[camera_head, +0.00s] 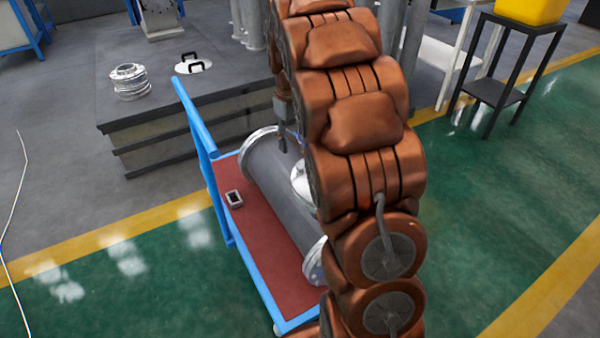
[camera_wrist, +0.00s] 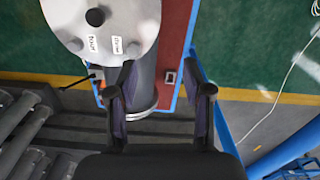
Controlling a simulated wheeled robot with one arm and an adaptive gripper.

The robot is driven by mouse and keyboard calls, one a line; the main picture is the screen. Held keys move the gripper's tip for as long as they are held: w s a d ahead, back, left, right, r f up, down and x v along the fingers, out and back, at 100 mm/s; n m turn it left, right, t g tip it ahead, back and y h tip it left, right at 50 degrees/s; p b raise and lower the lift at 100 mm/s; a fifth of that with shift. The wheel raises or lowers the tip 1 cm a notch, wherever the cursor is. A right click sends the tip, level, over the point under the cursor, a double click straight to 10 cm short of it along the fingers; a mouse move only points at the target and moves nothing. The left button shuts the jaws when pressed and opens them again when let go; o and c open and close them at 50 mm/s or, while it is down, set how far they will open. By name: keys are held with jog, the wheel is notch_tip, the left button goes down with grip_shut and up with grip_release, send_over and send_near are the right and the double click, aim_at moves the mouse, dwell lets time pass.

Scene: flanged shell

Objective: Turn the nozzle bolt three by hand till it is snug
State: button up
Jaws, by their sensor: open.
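The grey flanged shell (camera_head: 272,185) lies on a blue cart with a red deck (camera_head: 262,232). My arm hides part of it in the head view. Its pale round nozzle cover (camera_head: 303,184) shows beside my arm. In the wrist view the cover (camera_wrist: 105,32) is at the upper left, with dark bolt heads (camera_wrist: 95,17) and two small white labels (camera_wrist: 116,45). I cannot read the labels or tell which bolt is three. My gripper (camera_wrist: 160,72) is open and empty, its left fingertip close to the cover's lower edge in the picture. The gripper also shows in the head view (camera_head: 287,138).
A small dark open box (camera_head: 234,198) sits on the cart deck. The cart's blue handle (camera_head: 195,120) rises at the left. Behind is a grey platform (camera_head: 160,120) with a metal flanged part (camera_head: 129,82). A black stand (camera_head: 505,75) is at the upper right.

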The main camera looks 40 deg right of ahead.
jog(key=b, duration=0.3)
send_over(300, 166)
notch_tip(300, 166, down, 7)
jog(key=shift+d+r, duration=0.1)
jog(key=shift+r, duration=0.1)
notch_tip(300, 166, down, 7)
jog(key=shift+f, duration=0.2)
grip_shut()
